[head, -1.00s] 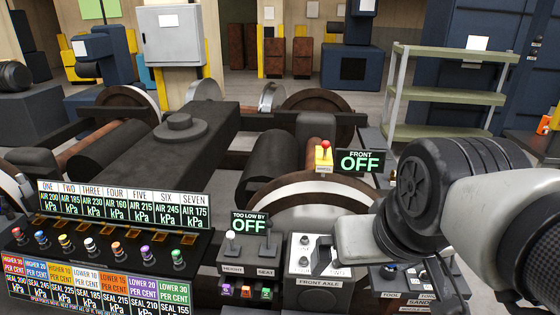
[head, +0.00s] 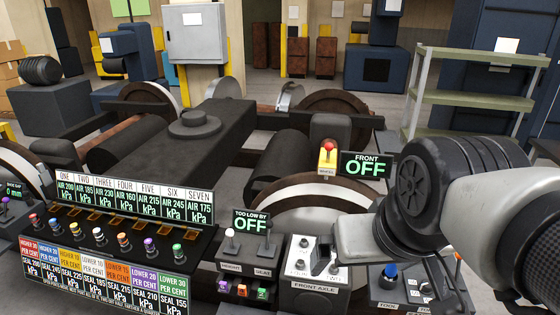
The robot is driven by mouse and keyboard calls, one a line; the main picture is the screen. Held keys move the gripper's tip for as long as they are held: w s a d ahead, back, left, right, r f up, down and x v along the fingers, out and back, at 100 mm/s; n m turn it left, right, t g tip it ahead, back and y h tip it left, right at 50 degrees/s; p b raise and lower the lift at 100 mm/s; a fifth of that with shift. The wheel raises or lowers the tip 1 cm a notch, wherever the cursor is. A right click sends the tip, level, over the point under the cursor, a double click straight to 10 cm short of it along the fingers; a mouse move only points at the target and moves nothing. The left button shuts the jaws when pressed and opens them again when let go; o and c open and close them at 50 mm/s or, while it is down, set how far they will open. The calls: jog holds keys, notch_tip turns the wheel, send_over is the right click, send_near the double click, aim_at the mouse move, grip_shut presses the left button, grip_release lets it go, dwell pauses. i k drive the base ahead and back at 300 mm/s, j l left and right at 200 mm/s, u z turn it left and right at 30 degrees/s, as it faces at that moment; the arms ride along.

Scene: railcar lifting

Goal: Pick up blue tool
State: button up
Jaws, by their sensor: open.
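The blue tool (head: 390,271) shows as a small blue-topped piece with a dark lower part, standing in the dark tool box (head: 384,293) at the lower right. My gripper (head: 324,262) is at the end of the pale arm, over the front axle control box and to the left of the blue tool. Its dark fingers are small and hard to separate from the box behind them. It is open, apart from the blue tool, with nothing seen in it. My arm passes just above and behind the tool in the picture.
The front axle box (head: 318,300) is directly below my gripper. The seven-gauge panel (head: 120,250) with coloured knobs fills the lower left. A wheel (head: 300,195) and a red-topped yellow lever (head: 328,157) lie beyond. Green shelves (head: 475,98) stand at the back right.

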aim_at(391, 271)
jog(key=j+z, duration=0.45)
jog(key=j, duration=0.5)
jog(key=z, duration=0.8)
jog(key=l+u, duration=0.1)
jog(key=l, duration=0.15)
jog(key=k+l+u, duration=0.1)
jog(key=j+z, duration=0.4)
jog(key=j, duration=0.3)
jog(key=k, duration=0.05)
